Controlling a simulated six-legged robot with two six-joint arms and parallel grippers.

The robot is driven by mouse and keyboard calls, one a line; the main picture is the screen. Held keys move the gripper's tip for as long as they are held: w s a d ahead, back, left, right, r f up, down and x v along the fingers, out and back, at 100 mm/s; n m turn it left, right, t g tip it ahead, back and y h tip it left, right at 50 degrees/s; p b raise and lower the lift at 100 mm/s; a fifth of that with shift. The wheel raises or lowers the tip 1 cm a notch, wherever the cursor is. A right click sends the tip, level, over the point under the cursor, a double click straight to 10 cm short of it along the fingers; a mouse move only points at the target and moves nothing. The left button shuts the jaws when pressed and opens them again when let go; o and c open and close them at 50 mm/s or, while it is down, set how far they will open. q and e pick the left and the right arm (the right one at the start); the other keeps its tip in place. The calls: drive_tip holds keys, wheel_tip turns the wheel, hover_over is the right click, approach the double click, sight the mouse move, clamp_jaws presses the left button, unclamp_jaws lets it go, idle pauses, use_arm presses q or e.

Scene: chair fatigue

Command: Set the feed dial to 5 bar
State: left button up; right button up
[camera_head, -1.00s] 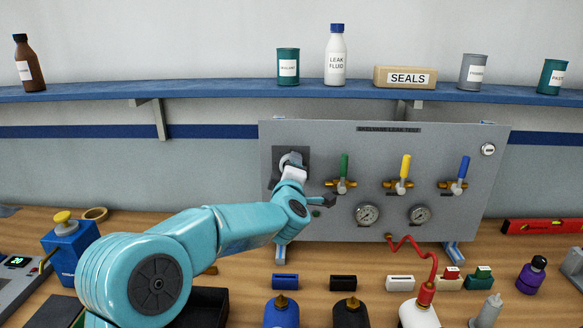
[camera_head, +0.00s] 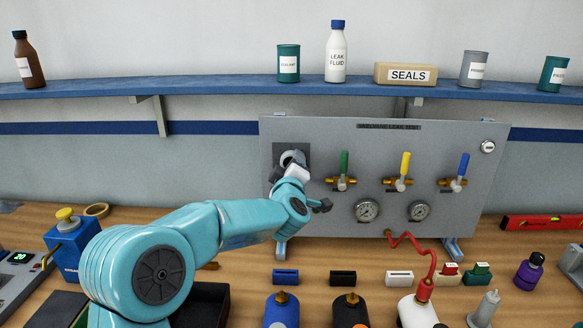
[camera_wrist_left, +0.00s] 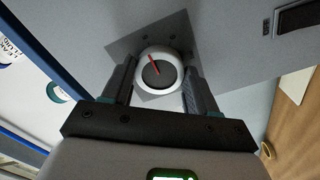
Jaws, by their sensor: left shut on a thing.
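The feed dial (camera_wrist_left: 159,72) is a round knob with a white rim, a dark grey face and a red pointer line, set on a dark square plate (camera_wrist_left: 126,43) on the grey panel. In the left wrist view the pointer slants up and to the left. My left gripper (camera_wrist_left: 160,85) is shut on the dial, one finger on each side. In the head view the dial (camera_head: 291,158) shows above my left gripper (camera_head: 285,172), which partly covers it. I cannot read scale marks around the dial. My right gripper is not in view.
The grey panel (camera_head: 440,143) carries green (camera_head: 344,162), yellow (camera_head: 404,163) and blue (camera_head: 463,165) valve levers and two gauges (camera_head: 367,210). A blue shelf (camera_head: 200,87) with bottles and tins runs above. Bottles, small blocks and a red hose (camera_head: 433,262) crowd the bench in front.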

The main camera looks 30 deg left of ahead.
use_arm(q)
drive_tip(key=o, duration=0.8)
drive_tip(key=shift+a+r, duration=0.2)
drive_tip(key=shift+r, duration=0.15)
drive_tip(key=shift+o, duration=1.3)
drive_tip(key=shift+f, duration=0.2)
drive_tip(key=shift+d, duration=0.1)
drive_tip(key=b+v, duration=0.4)
drive_tip(key=v, duration=1.2)
drive_tip(key=shift+s+f, duration=0.1)
drive_tip(key=shift+s, duration=0.05)
